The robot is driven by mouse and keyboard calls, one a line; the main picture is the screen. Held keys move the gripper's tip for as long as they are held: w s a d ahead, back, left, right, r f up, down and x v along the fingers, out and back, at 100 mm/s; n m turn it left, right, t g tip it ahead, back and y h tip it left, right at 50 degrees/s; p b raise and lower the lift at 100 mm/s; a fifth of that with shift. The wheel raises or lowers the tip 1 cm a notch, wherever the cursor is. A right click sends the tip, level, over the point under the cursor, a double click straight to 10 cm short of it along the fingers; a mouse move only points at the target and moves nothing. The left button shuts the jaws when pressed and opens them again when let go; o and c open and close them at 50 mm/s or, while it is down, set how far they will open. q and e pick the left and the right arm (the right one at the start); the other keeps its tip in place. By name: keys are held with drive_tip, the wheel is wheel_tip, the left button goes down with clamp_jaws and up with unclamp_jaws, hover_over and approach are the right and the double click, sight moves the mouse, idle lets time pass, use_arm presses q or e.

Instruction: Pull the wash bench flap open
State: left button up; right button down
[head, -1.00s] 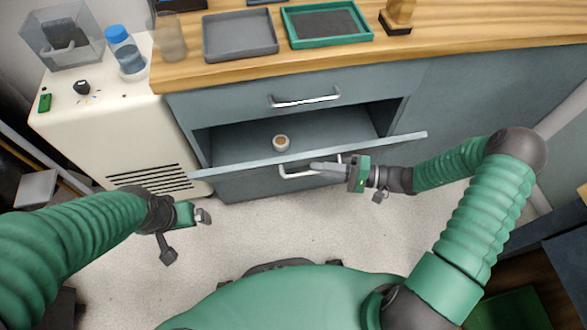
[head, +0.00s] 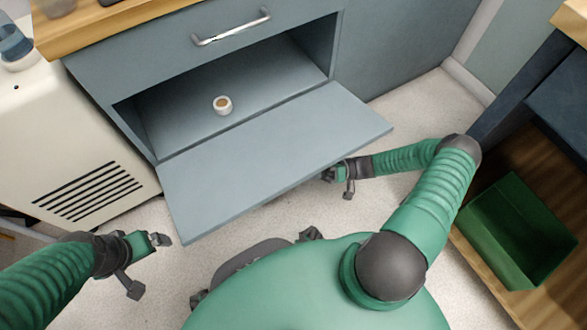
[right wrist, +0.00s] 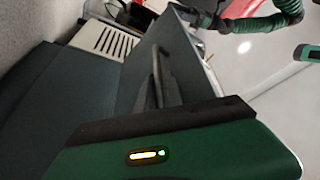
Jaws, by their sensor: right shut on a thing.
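The wash bench flap (head: 270,160) is a blue-grey panel hinged along its lower edge. It is folded down and outward, close to level, in front of the open compartment (head: 225,85). My right gripper (head: 328,174) is at the flap's right front edge, partly hidden under it, shut on the flap's handle. The handle is hidden in the head view; the right wrist view shows the bar handle (right wrist: 157,75) on the panel face (right wrist: 180,60). My left gripper (head: 160,239) hangs apart from the flap, left of it; its jaw opening is unclear.
A closed drawer with a handle (head: 232,28) is above. A cream vented unit (head: 90,160) stands left. A green bin (head: 515,230) sits on a wooden shelf at right. Speckled floor is clear right of the flap.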

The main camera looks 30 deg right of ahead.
use_arm(q)
drive_tip(key=shift+s+b+x, duration=0.2)
drive_tip(key=shift+b+x, duration=0.4)
drive_tip(key=shift+x, duration=0.2)
drive_tip(key=shift+s+b+x, duration=0.15)
drive_tip(key=shift+b+x, duration=0.4)
drive_tip(key=shift+x, duration=0.2)
use_arm(e)
drive_tip(key=shift+f+n+y, duration=0.4)
drive_tip(key=shift+f+n, duration=0.7)
drive_tip(key=shift+f, duration=0.65)
use_arm(q)
drive_tip(key=shift+f, duration=0.1)
use_arm(e)
drive_tip(key=c, duration=1.8)
unclamp_jaws()
drive_tip(key=shift+o, duration=0.2)
drive_tip(key=shift+d+r, duration=0.1)
use_arm(q)
drive_tip(key=shift+w+p+v, duration=0.25)
drive_tip(key=shift+p+v, duration=0.8)
use_arm(e)
drive_tip(key=v, duration=1.2)
